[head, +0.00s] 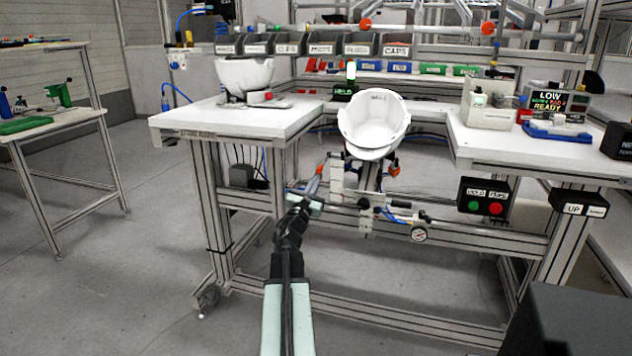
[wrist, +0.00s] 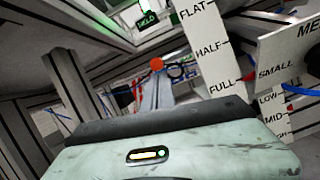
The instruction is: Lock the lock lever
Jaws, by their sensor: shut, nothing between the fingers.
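An orange knob (head: 320,168), which looks like the end of the lock lever, sits at the left side of the fixture under the white helmet shell. It also shows in the wrist view (wrist: 156,64), just beyond the fingers. My gripper (head: 316,182) is shut and empty, with its pale fingers pointing up toward the knob. In the wrist view, the fingers (wrist: 154,88) rise from behind the pale green gripper body. I cannot tell whether the tips touch the knob. The lever's arm is mostly hidden.
The white helmet shell (head: 374,125) is on the fixture in the bench gap. A scale plate (wrist: 207,45) marked FLAT, HALF and FULL stands close at right. A black handle (head: 425,216) and a gauge (head: 418,234) are right of my gripper. The floor in front is open.

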